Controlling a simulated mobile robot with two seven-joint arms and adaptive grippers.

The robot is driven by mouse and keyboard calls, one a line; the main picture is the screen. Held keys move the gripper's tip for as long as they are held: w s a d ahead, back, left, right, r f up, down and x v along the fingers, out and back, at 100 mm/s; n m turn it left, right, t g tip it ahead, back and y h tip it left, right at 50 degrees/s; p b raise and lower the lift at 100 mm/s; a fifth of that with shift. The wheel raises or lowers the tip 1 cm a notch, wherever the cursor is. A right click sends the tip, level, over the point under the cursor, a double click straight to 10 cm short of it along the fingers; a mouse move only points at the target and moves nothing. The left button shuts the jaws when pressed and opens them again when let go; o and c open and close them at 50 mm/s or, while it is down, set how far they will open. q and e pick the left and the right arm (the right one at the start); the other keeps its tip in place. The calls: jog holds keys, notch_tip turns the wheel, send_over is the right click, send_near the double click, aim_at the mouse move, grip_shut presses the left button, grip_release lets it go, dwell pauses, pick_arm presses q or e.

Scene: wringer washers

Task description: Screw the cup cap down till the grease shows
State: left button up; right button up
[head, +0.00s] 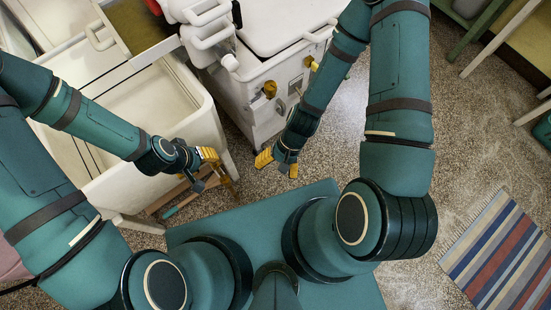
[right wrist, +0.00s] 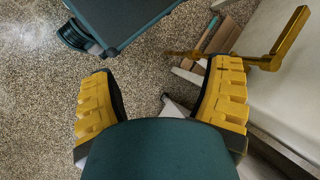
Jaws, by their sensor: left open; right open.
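On the side of the white washer (head: 262,118) I see a round brass fitting (head: 269,89) and a smaller brass piece (head: 310,62); I cannot tell which is the grease cup cap. No grease can be made out. My right gripper (head: 277,162) hangs over the speckled floor, below the washer and apart from these fittings. In the right wrist view its yellow fingers (right wrist: 162,102) are spread with nothing between them. My left gripper (head: 214,165) is open beside the near corner of the white tub, apart from the washer; whether it touches the tub is unclear.
The white tub (head: 207,112) stands at left. A brass pipe with a bent end (right wrist: 272,60) juts from a pale surface in the right wrist view. A wringer (head: 205,25) stands above.

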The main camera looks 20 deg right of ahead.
jog(key=shift+s+a, duration=0.1)
jog(key=shift+s, duration=0.05)
jog(key=s+a+m+g+y, duration=0.1)
jog(key=a+m+y, duration=0.2)
jog(key=m+y, duration=0.35)
jog(key=m+t+h+b, duration=0.2)
jog(key=m+t+h, duration=0.4)
jog(key=m+t, duration=1.5)
send_near(274, 90)
jog(key=x, duration=1.1)
jog(key=shift+w, duration=0.45)
